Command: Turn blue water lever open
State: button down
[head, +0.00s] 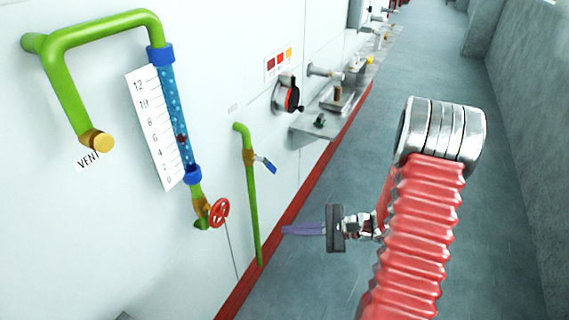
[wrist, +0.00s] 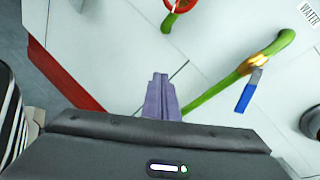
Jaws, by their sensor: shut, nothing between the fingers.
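The blue water lever (head: 265,163) slants down and right from a brass valve (head: 249,157) on a thin green pipe (head: 253,205) at the wall. In the wrist view the blue lever (wrist: 247,93) is at the right, beside the brass valve (wrist: 255,64) on the green pipe (wrist: 215,90). My gripper (head: 285,230) has purple fingers, shut and empty, pointing left toward the wall, below and slightly right of the lever. In the wrist view my gripper (wrist: 160,77) points up at the wall, left of the lever and apart from it.
A red handwheel (head: 219,212) sits left of the pipe, below a blue sight tube (head: 175,115) with a scale. A grey shelf (head: 315,122) with small items juts from the wall farther along. A WATER label (wrist: 309,13) is near the pipe top. The floor at right is clear.

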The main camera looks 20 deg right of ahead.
jog(key=s+a+r+n+g+h, duration=0.2)
jog(key=s+a+n+g+h, duration=0.15)
jog(key=s+n, duration=0.2)
jog(key=s+a+r+n+g+h, duration=0.25)
jog(key=s+n+g, duration=0.2)
jog(key=s, duration=0.25)
jog(key=s+a+r+n+t+h, duration=0.2)
jog(key=r+n+h, duration=0.1)
jog(key=r, duration=0.6)
jog(key=s+a+r+n+t+h, duration=0.1)
jog(key=a+r+n+t+h, duration=0.1)
jog(key=r+n, duration=0.4)
notch_tip(320, 180, up, 3)
jog(key=shift+s+f+t+h, duration=0.15)
jog(key=shift+s+t+h, duration=0.2)
jog(key=shift+t+h, duration=0.3)
jog(key=shift+s+a, duration=0.1)
